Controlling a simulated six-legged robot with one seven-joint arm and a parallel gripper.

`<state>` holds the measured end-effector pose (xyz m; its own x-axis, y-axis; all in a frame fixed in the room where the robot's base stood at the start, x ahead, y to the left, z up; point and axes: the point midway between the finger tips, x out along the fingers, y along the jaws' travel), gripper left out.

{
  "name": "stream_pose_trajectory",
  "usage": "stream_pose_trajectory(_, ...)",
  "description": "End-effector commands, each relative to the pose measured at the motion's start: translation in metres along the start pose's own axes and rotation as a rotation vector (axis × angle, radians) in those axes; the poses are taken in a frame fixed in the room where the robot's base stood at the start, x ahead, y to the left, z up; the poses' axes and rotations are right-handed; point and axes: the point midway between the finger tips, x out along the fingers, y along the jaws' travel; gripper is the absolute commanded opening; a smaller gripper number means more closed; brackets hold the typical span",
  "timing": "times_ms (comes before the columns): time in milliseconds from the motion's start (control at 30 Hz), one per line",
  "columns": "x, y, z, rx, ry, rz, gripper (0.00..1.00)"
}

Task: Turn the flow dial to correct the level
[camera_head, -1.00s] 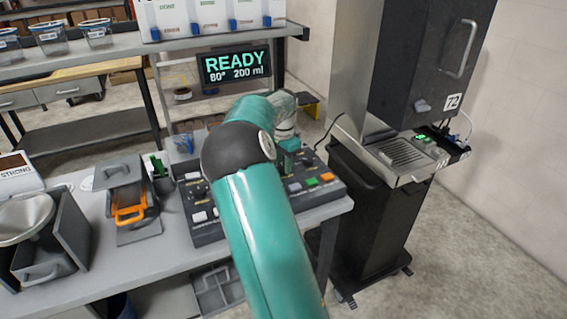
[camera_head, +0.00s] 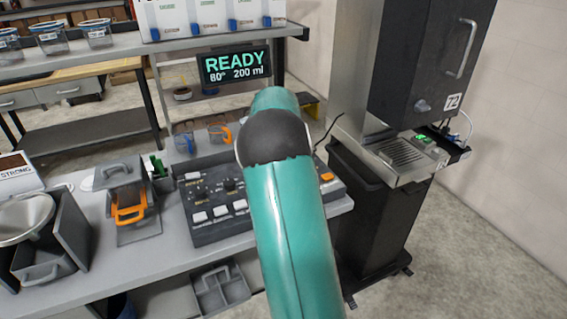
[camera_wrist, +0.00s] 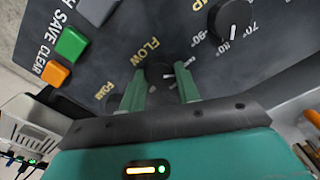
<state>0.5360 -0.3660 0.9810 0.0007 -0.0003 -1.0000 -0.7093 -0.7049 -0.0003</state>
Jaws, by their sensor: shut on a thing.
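The flow dial (camera_wrist: 157,72) is a dark knob beside the word FLOW on the black control panel (camera_head: 213,216), seen close up in the wrist view. My gripper (camera_wrist: 161,82) has its two green fingers on either side of the dial and is shut on it. Its pointer is partly hidden by the fingers. In the head view my arm hides the gripper and the dial. The display (camera_head: 235,66) above the bench reads READY, 80° and 200 ml.
A second knob (camera_wrist: 233,20) with temperature marks sits near the dial. Green (camera_wrist: 71,44) and orange (camera_wrist: 55,73) buttons lie left in the wrist view. A dark dispenser machine (camera_head: 425,65) stands right of the bench. An orange-handled container (camera_head: 130,205) stands left of the panel.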

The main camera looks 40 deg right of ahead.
Motion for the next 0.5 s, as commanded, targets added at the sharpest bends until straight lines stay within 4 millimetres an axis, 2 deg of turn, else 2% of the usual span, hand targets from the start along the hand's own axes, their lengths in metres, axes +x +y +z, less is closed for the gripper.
stream_pose_trajectory(200, 0.0003, -0.0001, 0.0001, -0.089, -0.001, -0.001, 0.09)
stream_pose_trajectory(500, 0.0006, -0.0001, 0.0002, -0.127, -0.001, 0.000, 0.09)
